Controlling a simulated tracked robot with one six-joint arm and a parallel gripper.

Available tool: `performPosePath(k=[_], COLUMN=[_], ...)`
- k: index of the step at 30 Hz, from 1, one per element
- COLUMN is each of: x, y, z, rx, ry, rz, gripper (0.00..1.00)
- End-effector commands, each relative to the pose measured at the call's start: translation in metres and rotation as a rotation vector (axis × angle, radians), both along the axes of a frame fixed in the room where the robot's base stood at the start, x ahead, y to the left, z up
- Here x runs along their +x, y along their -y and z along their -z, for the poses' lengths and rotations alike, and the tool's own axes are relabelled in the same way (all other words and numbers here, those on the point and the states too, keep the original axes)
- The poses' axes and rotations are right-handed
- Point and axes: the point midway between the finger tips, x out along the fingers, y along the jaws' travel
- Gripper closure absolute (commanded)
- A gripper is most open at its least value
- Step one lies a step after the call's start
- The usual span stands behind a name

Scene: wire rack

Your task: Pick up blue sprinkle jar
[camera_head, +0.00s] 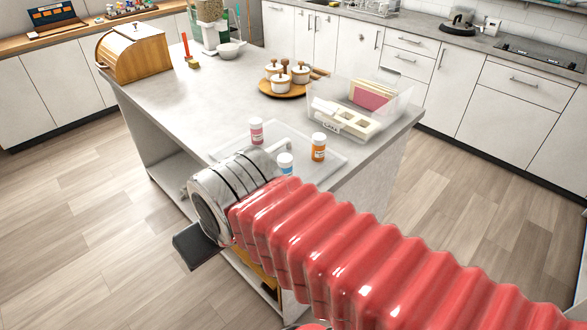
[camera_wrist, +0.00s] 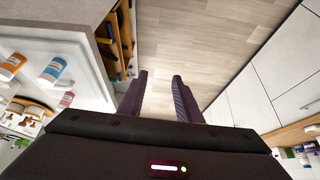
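The blue sprinkle jar (camera_head: 286,163) has a white lid and stands on a clear tray (camera_head: 225,147) at the near end of the counter. My arm hides its lower part in the head view. It also shows at the left of the wrist view, its blue body (camera_wrist: 50,72) between an orange jar (camera_wrist: 12,66) and a pink jar (camera_wrist: 66,100). My gripper (camera_wrist: 160,75) is open and empty, with bare floor between its fingers. It is off the counter's edge, apart from the jar.
The pink jar (camera_head: 257,132) and orange jar (camera_head: 319,148) stand close by the blue one. A clear bin (camera_head: 398,103) is behind them. Beyond are a wooden tray with white pots (camera_head: 281,83) and a bread box (camera_head: 135,55). Open shelves lie below the counter.

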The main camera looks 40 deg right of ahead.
Motion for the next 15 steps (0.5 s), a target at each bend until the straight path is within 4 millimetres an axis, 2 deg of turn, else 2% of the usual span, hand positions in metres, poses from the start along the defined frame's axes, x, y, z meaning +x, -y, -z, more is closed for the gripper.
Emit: performPosePath(k=[8,15], x=[0.0,0.0013], y=[0.0,0.0035], z=[0.0001,0.0039], rx=[0.0,0.041], ry=[0.0,-0.025], rz=[0.0,0.058], gripper=[0.68,0.51])
